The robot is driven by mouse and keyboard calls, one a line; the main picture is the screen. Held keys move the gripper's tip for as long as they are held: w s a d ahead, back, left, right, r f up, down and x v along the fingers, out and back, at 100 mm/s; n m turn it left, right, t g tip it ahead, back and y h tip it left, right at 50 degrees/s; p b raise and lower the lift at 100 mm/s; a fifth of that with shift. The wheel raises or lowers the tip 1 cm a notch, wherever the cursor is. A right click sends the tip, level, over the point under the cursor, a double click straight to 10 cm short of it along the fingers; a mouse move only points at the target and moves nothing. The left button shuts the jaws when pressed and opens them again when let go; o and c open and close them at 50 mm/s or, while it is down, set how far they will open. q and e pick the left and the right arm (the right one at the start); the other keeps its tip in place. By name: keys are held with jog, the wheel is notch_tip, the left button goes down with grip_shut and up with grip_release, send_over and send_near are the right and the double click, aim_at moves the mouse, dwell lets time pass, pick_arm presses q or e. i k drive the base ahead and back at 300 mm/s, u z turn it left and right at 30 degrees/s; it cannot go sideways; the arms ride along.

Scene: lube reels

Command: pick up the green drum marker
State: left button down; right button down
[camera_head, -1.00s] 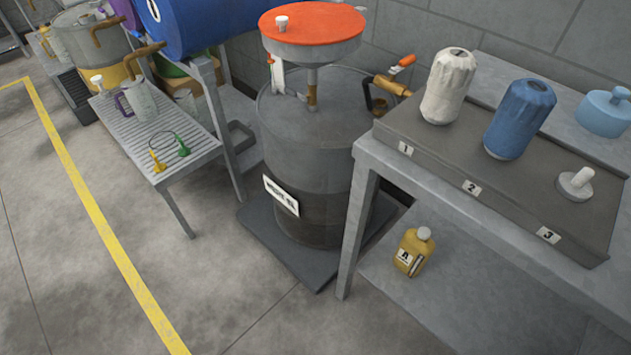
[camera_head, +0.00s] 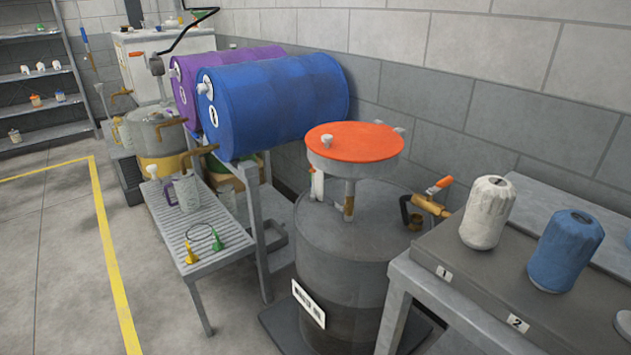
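A small green cone-shaped piece (camera_head: 217,240) stands on the slatted metal bench (camera_head: 170,225), joined by a dark cord to a yellow one (camera_head: 190,254). A small green item (camera_head: 41,27) also shows on the top of the far-left shelf rack. Another green shape (camera_head: 215,163) is partly hidden below the drums. I cannot tell which of these, if any, is the green drum marker. Neither of my grippers is in view.
A blue drum (camera_head: 275,105) and purple drum (camera_head: 190,75) lie on a stand. A grey drum (camera_head: 345,240) with an orange-topped pump (camera_head: 355,142) stands right of the bench. Shelves (camera_head: 45,92) are far left. Floor (camera_head: 60,260) is clear at left.

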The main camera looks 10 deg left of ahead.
aim_at(218, 246)
jog(key=z, duration=0.85)
jog(key=k, duration=0.2)
jog(key=u, duration=2.25)
jog(key=i, duration=1.55)
jog(key=u, duration=0.05)
